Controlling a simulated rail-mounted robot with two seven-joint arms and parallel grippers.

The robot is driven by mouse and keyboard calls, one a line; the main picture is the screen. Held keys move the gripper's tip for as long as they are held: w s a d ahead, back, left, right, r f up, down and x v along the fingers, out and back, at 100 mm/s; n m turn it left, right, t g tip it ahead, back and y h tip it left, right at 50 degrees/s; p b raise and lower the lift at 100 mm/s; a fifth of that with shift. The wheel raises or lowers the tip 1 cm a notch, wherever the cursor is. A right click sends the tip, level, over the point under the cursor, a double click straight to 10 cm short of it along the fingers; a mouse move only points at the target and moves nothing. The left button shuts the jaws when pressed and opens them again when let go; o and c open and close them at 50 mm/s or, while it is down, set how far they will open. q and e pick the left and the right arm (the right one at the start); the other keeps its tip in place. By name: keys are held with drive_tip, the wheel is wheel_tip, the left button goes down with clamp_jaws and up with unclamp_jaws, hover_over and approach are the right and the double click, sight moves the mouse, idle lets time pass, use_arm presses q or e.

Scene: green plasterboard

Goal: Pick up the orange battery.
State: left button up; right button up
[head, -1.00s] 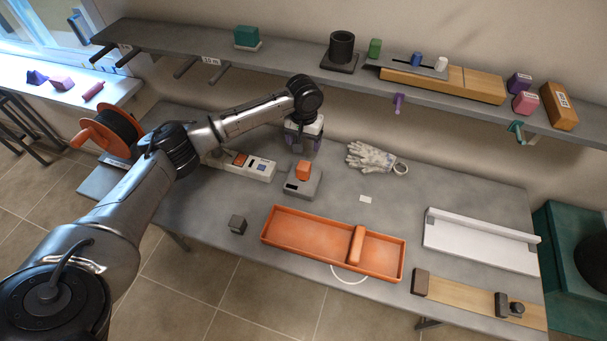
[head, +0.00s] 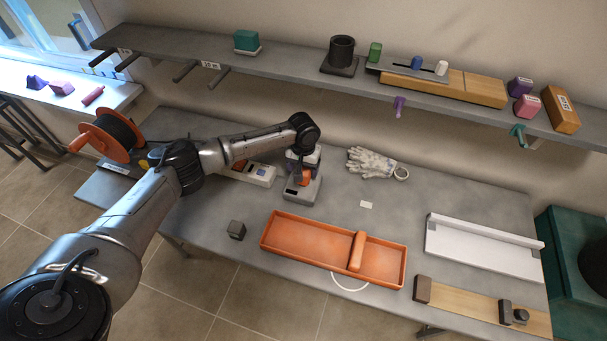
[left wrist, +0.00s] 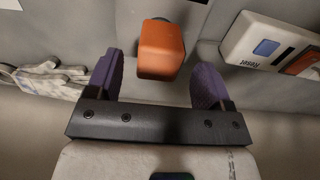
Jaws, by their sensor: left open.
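The orange battery (head: 304,179) sits upright in a grey charger-like base (head: 302,191) on the grey workbench, partly hidden by my gripper. It also shows in the left wrist view (left wrist: 160,50), between and just beyond the purple fingertips. My left gripper (head: 303,169) is open over the battery, with one finger on each side. In the left wrist view the left gripper (left wrist: 158,72) has clear gaps between both fingers and the battery. My right gripper is not in view.
White gloves (head: 372,163) lie to the right. An orange tray (head: 300,246) and a small dark block (head: 237,228) are nearer the front. The shelf (head: 280,72) hangs behind.

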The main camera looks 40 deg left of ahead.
use_arm(q)
drive_tip(key=shift+d+f, duration=0.1)
drive_tip(key=shift+f, duration=1.35)
drive_tip(key=shift+c, duration=0.3)
drive_tip(key=c, duration=1.1)
drive_tip(key=shift+r, duration=0.1)
